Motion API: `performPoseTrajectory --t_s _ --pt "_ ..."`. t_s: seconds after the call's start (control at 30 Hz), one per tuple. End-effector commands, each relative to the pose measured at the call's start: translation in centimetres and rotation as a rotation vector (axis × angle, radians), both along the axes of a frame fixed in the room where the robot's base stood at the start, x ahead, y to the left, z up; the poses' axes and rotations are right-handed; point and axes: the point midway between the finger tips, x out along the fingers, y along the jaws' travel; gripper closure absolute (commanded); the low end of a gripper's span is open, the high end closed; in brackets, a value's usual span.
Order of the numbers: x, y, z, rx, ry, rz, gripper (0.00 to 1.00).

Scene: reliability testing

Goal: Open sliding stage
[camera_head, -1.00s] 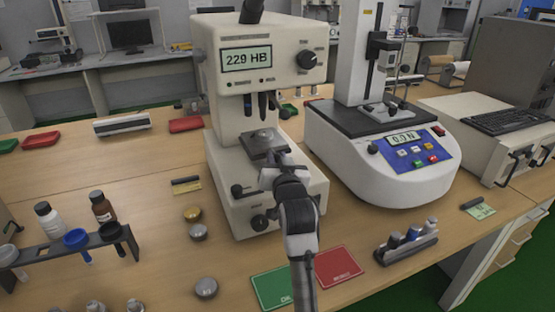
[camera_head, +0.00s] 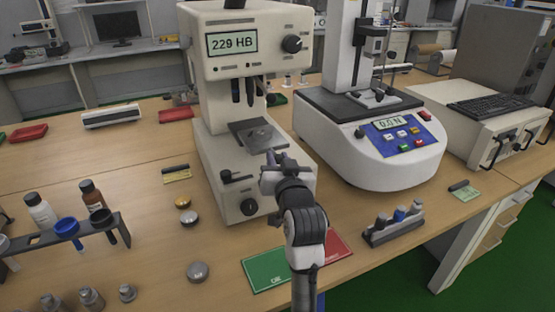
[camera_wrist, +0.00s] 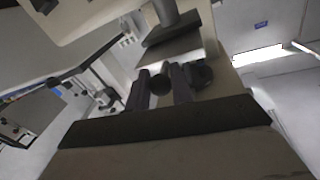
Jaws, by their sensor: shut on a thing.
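The hardness tester (camera_head: 240,170) is a cream machine with a display reading 229 HB. Its dark sliding stage (camera_head: 243,128) is a flat plate below the indenters, with a small grey piece on it. My gripper (camera_head: 272,158) is at the front edge of the stage. In the wrist view, my two dark fingers (camera_wrist: 161,90) are shut on a round dark knob (camera_wrist: 160,84), which appears to be the stage's handle. A second dark round knob (camera_wrist: 203,73) shows just right of the fingers. The exact contact is partly hidden by the fingers.
A force tester (camera_head: 385,160) stands close on the right. A bottle rack (camera_head: 70,238) and several metal discs (camera_head: 198,271) are on the left. Green (camera_head: 268,270) and red (camera_head: 337,246) mats lie in front. The wooden bench between the rack and tester is partly clear.

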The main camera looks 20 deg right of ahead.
Motion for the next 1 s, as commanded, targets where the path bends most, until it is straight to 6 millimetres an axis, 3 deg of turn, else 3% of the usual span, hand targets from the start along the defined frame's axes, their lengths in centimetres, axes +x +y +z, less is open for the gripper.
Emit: performPoseTrajectory --t_s 0.03,0.07,0.2,0.57,0.77,0.97,1.0 --pt "0.0 0.0 0.0 -0.001 -0.001 0.000 1.00" --pt "0.0 0.0 0.0 -0.001 -0.001 0.000 0.75" --pt "0.0 0.0 0.0 -0.001 -0.001 0.000 0.57" --pt "-0.5 0.1 0.0 0.000 -0.002 -0.001 0.57" --pt "-3.8 0.6 -0.2 -0.001 -0.003 -0.003 0.57" --pt "-8.7 1.4 -0.2 -0.001 -0.002 -0.003 0.57" --pt "-8.5 1.4 0.6 0.004 0.003 0.002 0.57"
